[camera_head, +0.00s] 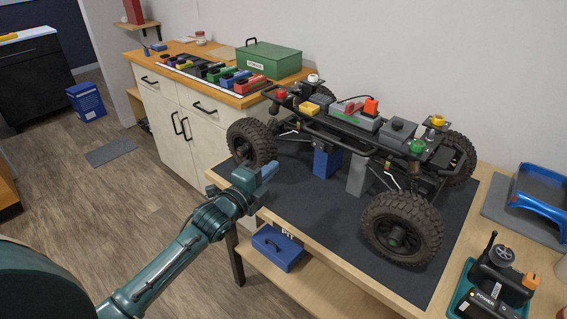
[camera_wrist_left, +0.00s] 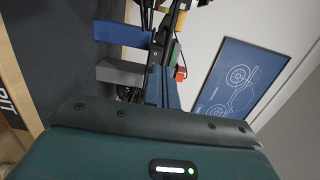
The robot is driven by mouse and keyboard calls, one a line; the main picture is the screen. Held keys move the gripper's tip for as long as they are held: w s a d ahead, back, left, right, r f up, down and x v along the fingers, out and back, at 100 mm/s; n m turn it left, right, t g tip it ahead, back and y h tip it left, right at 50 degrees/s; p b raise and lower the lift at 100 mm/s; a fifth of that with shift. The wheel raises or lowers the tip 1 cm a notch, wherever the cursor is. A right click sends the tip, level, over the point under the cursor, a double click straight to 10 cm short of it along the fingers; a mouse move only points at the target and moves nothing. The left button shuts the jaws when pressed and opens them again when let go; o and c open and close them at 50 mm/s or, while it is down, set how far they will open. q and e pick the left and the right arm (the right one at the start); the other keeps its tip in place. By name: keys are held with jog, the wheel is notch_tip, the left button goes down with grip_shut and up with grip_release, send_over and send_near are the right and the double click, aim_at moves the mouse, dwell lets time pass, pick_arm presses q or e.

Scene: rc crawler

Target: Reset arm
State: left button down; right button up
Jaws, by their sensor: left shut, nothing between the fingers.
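My left gripper (camera_head: 268,172) is at the end of the green arm that comes in from the left in the head view. It is shut and empty, over the near left edge of the workbench, in front of the RC crawler (camera_head: 352,130). The crawler has large black tyres and stands raised on a blue stand (camera_head: 326,160) and a grey stand (camera_head: 358,176) on a dark mat (camera_head: 335,215). In the left wrist view the gripper housing fills the lower part, and the blue stand (camera_wrist_left: 122,33) and grey stand (camera_wrist_left: 120,74) show beyond it. My right gripper is not in view.
A blue case (camera_head: 278,248) is on the lower shelf. A green toolbox (camera_head: 268,60) and several coloured modules stand on the back counter. Open floor lies left.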

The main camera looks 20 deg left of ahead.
pick_arm(q)
jog(key=shift+s+a, duration=0.15)
jog(key=shift+s, duration=0.2)
jog(key=s+d+f+n+g+p, duration=0.1)
jog(key=s+d+f+n+g, duration=0.1)
jog(key=s+n, duration=0.4)
jog(key=s+d+f+n+g+p, duration=0.2)
jog(key=s+d+f+n, duration=0.3)
jog(key=s, duration=0.6)
jog(key=s+d+f+n+g+p, duration=0.1)
jog(key=s+d+f+n+g, duration=0.2)
jog(key=s+f+n, duration=0.3)
jog(key=s, duration=0.2)
jog(key=shift+s+d+f+n+y, duration=0.15)
jog(key=shift+s+f+n+y, duration=0.15)
jog(key=shift+s+f, duration=0.1)
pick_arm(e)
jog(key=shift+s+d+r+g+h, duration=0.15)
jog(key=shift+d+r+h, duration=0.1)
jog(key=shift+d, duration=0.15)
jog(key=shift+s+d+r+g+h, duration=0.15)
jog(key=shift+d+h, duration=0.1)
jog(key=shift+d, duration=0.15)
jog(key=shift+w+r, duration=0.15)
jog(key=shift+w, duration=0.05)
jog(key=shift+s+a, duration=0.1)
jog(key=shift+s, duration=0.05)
